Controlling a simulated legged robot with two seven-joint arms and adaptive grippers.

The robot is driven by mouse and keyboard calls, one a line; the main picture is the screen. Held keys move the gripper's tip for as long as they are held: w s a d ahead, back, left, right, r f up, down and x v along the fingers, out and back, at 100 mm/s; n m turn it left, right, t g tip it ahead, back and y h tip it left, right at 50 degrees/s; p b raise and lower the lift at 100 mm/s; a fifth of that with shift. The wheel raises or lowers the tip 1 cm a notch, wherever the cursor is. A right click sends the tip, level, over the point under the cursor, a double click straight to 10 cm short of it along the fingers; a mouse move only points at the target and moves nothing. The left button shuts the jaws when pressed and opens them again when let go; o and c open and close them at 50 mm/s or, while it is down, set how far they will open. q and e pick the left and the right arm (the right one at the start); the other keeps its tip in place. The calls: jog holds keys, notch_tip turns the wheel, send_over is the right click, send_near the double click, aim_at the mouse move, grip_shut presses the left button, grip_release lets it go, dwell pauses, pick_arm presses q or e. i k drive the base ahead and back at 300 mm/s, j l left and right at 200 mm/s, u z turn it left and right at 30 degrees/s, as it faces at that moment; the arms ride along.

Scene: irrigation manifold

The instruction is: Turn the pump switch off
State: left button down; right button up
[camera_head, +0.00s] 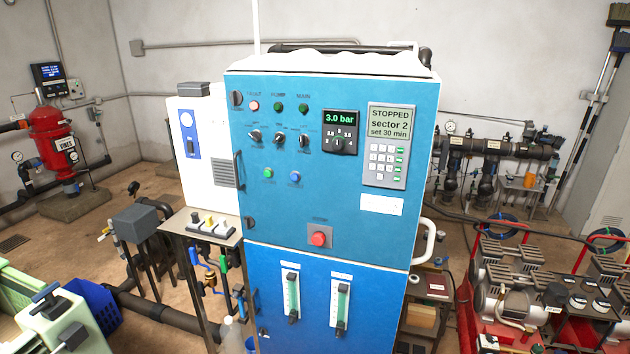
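A blue control cabinet (330,200) stands upright in the middle. Its upper left has a row of three dark rotary switches: left (255,136), middle (279,139) and right (303,140). Their labels are too small to read surely, so I cannot tell which is the pump switch or its position. Above them are a reddish lamp (254,106) and two dark green lamps (278,106) (303,107); the middle label looks like "PUMP". A white box (205,150) at left carries another switch on a blue plate (190,135). Neither of my grippers is in view.
The keypad panel (387,145) reads "STOPPED sector 2 set 30 min"; the gauge (340,132) reads 3.0 bar. A red button (318,239) and two flow tubes (341,305) sit lower. A small table (200,225) stands left, red-framed machines (510,300) right.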

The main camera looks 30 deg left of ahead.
aim_at(255, 135)
jog(key=u, duration=1.4)
